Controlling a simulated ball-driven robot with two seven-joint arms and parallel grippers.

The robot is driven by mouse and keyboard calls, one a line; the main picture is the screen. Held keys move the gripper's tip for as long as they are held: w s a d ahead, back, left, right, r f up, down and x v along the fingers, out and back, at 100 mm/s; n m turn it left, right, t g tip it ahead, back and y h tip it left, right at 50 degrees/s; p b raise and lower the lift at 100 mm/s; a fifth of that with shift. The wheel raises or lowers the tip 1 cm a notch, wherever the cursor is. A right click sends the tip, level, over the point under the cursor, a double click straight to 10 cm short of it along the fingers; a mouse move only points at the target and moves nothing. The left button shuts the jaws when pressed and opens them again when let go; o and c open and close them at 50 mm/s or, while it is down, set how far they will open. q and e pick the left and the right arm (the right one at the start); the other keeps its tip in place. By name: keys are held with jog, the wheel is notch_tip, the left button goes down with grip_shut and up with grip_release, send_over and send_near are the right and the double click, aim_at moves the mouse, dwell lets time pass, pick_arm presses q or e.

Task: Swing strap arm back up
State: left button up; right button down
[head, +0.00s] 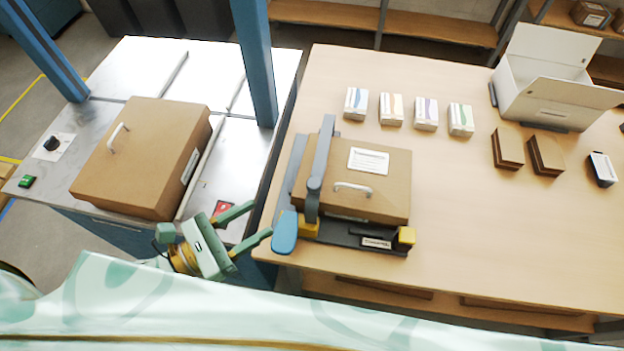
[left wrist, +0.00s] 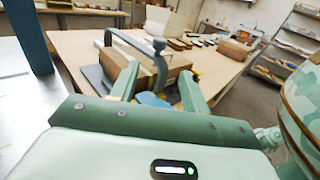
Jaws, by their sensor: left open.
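The strap arm (head: 322,150) is a dark grey bar on the strapping device at the left side of the bench. It runs along the left part of a brown box (head: 390,190) that has a white label and handle. A blue paddle (head: 285,232) is at the device's front left corner. My left gripper (head: 259,220) is open and empty, just left of the paddle and apart from it in the head view. In the left wrist view the strap arm (left wrist: 135,42) shows beyond the fingers, and the paddle (left wrist: 152,99) shows between them. My right gripper is not in view.
Another brown box (head: 140,155) sits on the metal table at left, near a blue post (head: 256,60). Several small cartons (head: 390,109) stand behind the device. A white open bin (head: 545,90) is at the back right. The bench's front right is clear.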

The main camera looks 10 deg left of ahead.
aim_at(314, 182)
pick_arm(q)
jog(key=p+x, duration=0.3)
jog(key=x, duration=1.1)
jog(key=shift+c, duration=0.3)
grip_shut()
